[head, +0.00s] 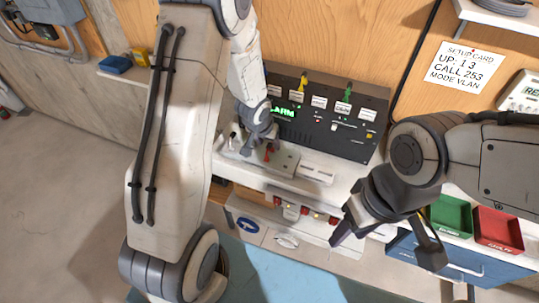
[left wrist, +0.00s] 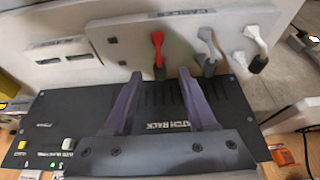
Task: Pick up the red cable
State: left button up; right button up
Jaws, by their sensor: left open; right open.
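The red cable (left wrist: 158,48) stands in the plate labelled CABLES (left wrist: 122,46), beside a grey cable (left wrist: 208,45) and a white one (left wrist: 255,40). My left gripper (left wrist: 160,76) is open and empty. In the left wrist view its purple fingertips lie either side of the red cable's lower end; how far apart in depth I cannot tell. In the head view the left gripper (head: 250,146) is close by the red cable (head: 267,156), its fingers partly hidden. My right gripper (head: 388,246) is open and empty in front of the bench, at the right.
The black patch rack (head: 322,115) stands behind the plate, with a yellow plug (head: 303,82) and a green plug (head: 348,92) on top. A green bin (head: 450,215) and a red bin (head: 498,230) are at the right. A setup card (head: 463,65) hangs on the wall.

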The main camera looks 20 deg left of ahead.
pick_arm(q)
jog(key=x, duration=0.2)
jog(key=shift+w+f, duration=0.1)
jog(key=shift+f, duration=0.25)
pick_arm(e)
jog(key=shift+f, duration=0.5)
pick_arm(q)
grip_shut()
notch_tip(320, 180, up, 4)
jog(key=p, duration=0.3)
jog(key=shift+r, duration=0.2)
jog(key=s+d+r+b, duration=0.5)
jog(key=d+r+b, duration=0.1)
jog(key=d, duration=0.4)
jog(key=shift+d+r, duration=0.25)
jog(key=shift+r, duration=0.1)
pick_arm(e)
jog(key=shift+f, duration=1.6)
